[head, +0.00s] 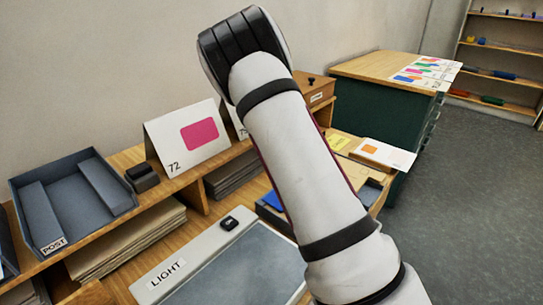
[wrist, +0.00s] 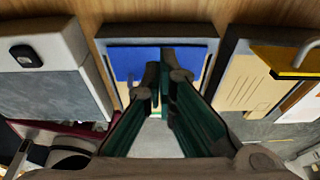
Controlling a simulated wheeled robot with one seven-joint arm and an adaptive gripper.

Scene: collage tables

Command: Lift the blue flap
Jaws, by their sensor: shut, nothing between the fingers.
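In the head view only a small blue part (head: 273,200) shows left of my arm; the arm hides the rest. My gripper (wrist: 164,80) has dark green fingers and is shut and empty. Its fingertips overlap the flap's lower right area in the wrist view; I cannot tell whether they touch it. The gripper is hidden in the head view.
Left of the box stands the light panel (head: 198,270) with a black switch (wrist: 26,56). Right of it is a tray with tan sheets (wrist: 245,84) and a yellow piece (wrist: 285,60). A POST tray (head: 108,184) and a 72 card (head: 172,150) stand on the shelf behind.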

